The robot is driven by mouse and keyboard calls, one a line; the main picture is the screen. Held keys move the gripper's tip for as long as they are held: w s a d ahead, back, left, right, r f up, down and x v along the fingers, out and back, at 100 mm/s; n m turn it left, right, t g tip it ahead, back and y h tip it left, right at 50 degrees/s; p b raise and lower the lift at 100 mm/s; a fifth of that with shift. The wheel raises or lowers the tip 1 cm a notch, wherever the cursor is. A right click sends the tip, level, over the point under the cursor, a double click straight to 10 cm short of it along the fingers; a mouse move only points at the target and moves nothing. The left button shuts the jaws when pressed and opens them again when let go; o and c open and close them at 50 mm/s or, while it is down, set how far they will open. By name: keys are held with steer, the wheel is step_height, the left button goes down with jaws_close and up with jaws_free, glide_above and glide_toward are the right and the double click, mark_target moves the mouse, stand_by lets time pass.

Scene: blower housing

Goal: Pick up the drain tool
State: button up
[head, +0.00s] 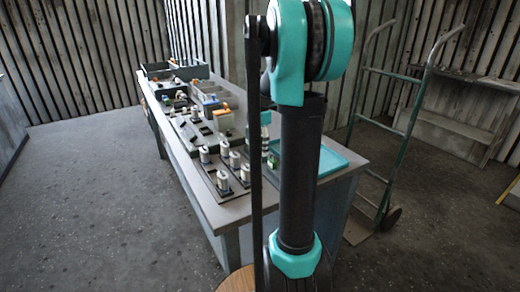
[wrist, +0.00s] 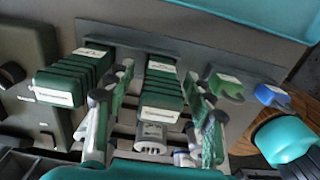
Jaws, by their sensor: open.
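I cannot tell which item is the drain tool. In the wrist view, a ribbed green block with white labels (wrist: 165,88) lies on a dark grey board. A similar ribbed green block (wrist: 72,82) lies to its left. A green tag-like piece (wrist: 226,88) and a blue one (wrist: 272,96), both with white labels, lie to the right. My gripper (wrist: 158,74) is open, with its fingers on either side of the middle green block in the picture. Contact cannot be judged.
The long bench (head: 190,165) carries several white-and-dark cylinders (head: 225,149), grey bins (head: 210,92) and an orange-topped box (head: 222,117). A teal tray (head: 332,160) sits at its right end, also in the wrist view (wrist: 262,14). A hand truck (head: 411,118) stands right. Floor left is clear.

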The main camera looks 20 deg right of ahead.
steer(key=c, duration=1)
steer(key=shift+r, duration=0.1)
